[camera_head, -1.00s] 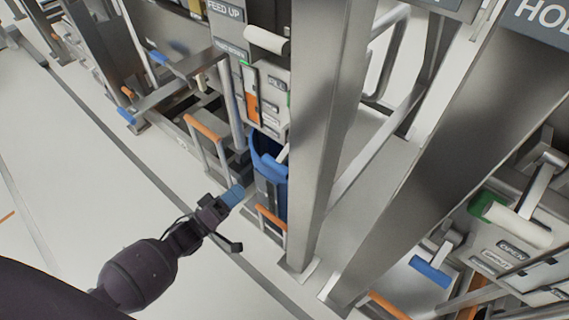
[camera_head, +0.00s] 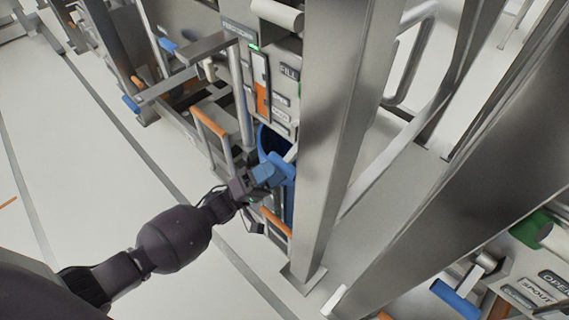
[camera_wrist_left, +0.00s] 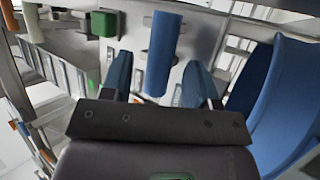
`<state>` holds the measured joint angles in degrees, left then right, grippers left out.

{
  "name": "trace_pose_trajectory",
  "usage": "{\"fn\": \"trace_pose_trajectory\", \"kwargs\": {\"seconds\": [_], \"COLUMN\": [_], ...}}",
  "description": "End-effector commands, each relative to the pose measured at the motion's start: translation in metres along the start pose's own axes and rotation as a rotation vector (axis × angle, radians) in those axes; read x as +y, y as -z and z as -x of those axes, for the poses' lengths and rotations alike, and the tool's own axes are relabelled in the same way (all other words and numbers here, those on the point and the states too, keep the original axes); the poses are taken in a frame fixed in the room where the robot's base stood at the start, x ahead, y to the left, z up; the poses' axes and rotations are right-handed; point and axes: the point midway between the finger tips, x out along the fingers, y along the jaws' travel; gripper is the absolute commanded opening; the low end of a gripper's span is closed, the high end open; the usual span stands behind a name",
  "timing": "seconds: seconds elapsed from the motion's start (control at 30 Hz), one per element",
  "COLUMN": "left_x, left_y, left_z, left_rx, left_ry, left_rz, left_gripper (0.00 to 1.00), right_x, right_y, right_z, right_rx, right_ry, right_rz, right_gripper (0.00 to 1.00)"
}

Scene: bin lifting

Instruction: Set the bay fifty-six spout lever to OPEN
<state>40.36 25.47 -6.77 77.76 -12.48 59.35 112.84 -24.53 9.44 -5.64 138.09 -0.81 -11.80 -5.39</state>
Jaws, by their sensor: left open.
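My left gripper (camera_head: 268,174) is open in the head view, beside the blue bin (camera_head: 272,142) and under the labelled panel of the bay behind the steel post. In the left wrist view, a blue cylindrical lever handle (camera_wrist_left: 163,52) lies ahead of my open left gripper (camera_wrist_left: 159,84), in line with the gap between its blue fingertips. I cannot tell whether they touch the handle. The blue bin's curved wall (camera_wrist_left: 283,95) is close on the right there. The bay number and this lever's label are not readable. My right gripper is out of view.
A thick steel post (camera_head: 335,130) stands just right of my left gripper. An orange-topped rail (camera_head: 210,122) is to its left, and another orange bar (camera_head: 275,222) is below. Another bay at lower right has a blue handle (camera_head: 455,299) beside a SPOUT plate (camera_head: 537,291). Open floor lies left.

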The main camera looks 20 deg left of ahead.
Motion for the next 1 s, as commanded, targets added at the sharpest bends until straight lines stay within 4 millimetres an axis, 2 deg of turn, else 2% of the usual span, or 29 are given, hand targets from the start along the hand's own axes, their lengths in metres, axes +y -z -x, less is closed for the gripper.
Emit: {"fn": "trace_pose_trajectory", "kwargs": {"seconds": [0.1,0.23,0.67,1.0], "left_x": [0.000,-0.001,0.000,0.000], "left_y": [-0.001,-0.001,0.000,0.000], "left_z": [-0.016,-0.028,-0.035,-0.034], "left_rx": [0.002,0.001,0.001,0.001], "left_ry": [-0.001,0.000,0.001,0.002], "left_rz": [0.002,0.001,0.000,0.001], "left_gripper": [0.55,0.55,0.53,0.01], "right_x": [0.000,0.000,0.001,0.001], "right_y": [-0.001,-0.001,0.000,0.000], "right_z": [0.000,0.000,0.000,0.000], "right_rx": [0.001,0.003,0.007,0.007], "right_ry": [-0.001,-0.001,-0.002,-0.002], "right_rz": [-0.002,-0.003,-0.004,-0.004], "right_gripper": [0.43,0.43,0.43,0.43]}}
